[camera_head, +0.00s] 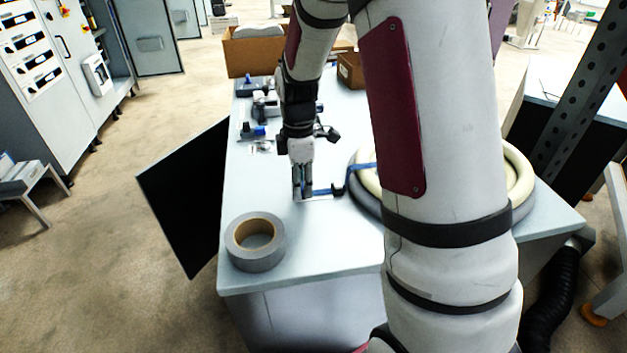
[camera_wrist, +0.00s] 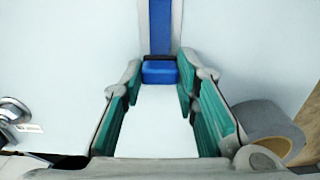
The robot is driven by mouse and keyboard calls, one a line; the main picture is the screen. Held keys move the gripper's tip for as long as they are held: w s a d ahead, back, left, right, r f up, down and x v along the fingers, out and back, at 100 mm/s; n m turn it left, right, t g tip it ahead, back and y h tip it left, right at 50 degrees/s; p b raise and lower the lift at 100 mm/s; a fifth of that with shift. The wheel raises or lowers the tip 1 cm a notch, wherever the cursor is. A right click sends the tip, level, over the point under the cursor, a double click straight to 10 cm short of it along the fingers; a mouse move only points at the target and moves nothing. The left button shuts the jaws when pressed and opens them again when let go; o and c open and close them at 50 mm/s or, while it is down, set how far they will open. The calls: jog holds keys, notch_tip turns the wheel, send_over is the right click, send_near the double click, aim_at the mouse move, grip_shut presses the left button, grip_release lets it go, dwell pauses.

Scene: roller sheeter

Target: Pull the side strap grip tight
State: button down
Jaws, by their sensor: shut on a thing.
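My gripper (camera_head: 303,192) is low over the light table top, with its fingers shut on the blue side strap grip (camera_wrist: 159,72). In the wrist view the grip is a small blue block between the fingertips (camera_wrist: 158,82). A blue strap (camera_wrist: 161,28) runs straight away from it, up the picture. In the head view the strap (camera_head: 362,167) runs right from the gripper, past a small dark fitting (camera_head: 339,191), to a round coil. My arm hides where the strap ends.
The coil (camera_head: 366,193) of grey and cream rings lies right of the gripper, partly behind my arm. A grey tape roll (camera_head: 256,242) sits on the table's (camera_head: 330,245) near left. Small blue and grey tools (camera_head: 257,131) and cardboard boxes (camera_head: 254,53) are farther back.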

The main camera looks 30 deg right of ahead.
jog(key=c, duration=1.2)
grip_release()
jog(key=shift+c, duration=0.2)
notch_tip(320, 180, up, 12)
jog(key=shift+a, duration=0.1)
